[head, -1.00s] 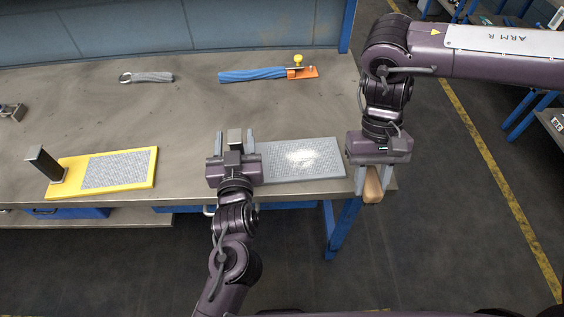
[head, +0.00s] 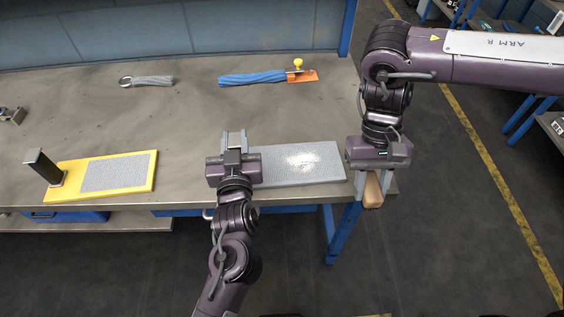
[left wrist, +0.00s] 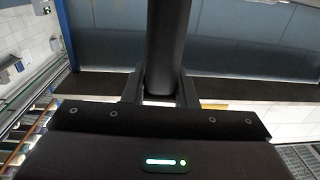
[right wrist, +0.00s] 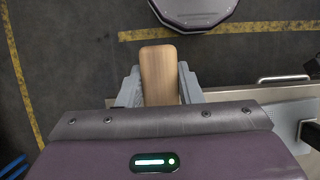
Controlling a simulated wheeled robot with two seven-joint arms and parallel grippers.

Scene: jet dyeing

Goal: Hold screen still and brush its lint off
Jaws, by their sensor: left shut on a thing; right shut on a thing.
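The grey screen (head: 325,165) lies flat near the front right of the table, with a pale speckled lint patch (head: 301,158) on its mesh. My left gripper (head: 235,138) is shut on the upright dark handle (left wrist: 168,45) at the screen's left end; the gripper hides that end. My right gripper (head: 368,183) is shut on a brush, whose wooden handle (head: 373,188) shows; it also shows in the right wrist view (right wrist: 159,75). The brush is just off the screen's right end, by the table's right edge. Its bristles are hidden.
A yellow board (head: 148,182) with a grey mesh and a dark post (head: 44,167) lies at the left. At the back lie a grey bundle with a ring (head: 152,81) and a blue bundle (head: 250,77) by an orange piece (head: 303,76). The table (head: 190,115) between is clear.

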